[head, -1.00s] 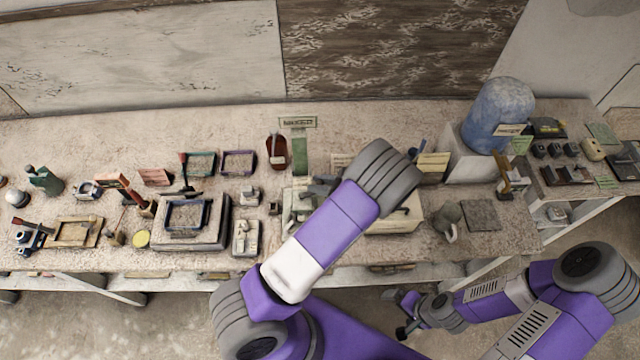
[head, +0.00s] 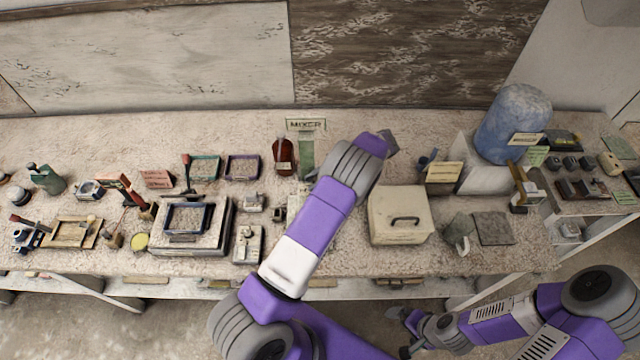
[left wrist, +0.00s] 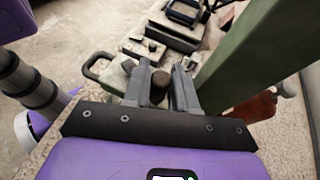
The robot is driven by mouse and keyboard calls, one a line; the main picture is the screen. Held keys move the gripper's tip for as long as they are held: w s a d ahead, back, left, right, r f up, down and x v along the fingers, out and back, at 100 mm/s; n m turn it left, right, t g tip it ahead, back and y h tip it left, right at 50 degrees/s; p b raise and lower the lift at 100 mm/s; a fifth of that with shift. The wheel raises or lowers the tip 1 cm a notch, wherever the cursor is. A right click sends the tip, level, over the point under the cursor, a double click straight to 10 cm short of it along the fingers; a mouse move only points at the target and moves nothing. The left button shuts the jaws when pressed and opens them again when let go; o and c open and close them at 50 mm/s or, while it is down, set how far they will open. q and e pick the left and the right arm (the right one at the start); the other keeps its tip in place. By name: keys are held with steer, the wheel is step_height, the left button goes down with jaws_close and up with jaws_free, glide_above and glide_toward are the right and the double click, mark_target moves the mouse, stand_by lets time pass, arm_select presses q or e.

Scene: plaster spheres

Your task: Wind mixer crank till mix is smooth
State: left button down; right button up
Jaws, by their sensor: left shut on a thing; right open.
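The mixer's green column (head: 306,155) stands behind my left forearm in the head view, under a "MIXER" sign (head: 305,125). My left arm hides most of the mixer's lower part. In the left wrist view the green column (left wrist: 238,62) rises close on the right. My left gripper (left wrist: 160,90) is shut on a dark round knob (left wrist: 159,80), which appears to be the crank's handle. The mix cannot be seen. My right gripper (head: 406,333) is open and empty, low in front of the bench, away from the mixer.
A red bottle (head: 284,152) stands just left of the column. A cream box with a dark handle (head: 400,215) sits right of my arm. A blue drum (head: 513,122) is farther right. Trays and small tools crowd the bench's left side.

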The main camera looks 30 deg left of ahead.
arm_select(q)
steer(key=shift+a+n+g+h, duration=0.3)
steer(key=shift+n+g+h, duration=0.1)
steer(key=shift+n+g, duration=0.1)
steer(key=c, duration=1.1)
jaws_free()
steer(key=shift+s, duration=0.1)
steer(key=shift+o, duration=0.7)
steer(key=shift+r, duration=0.1)
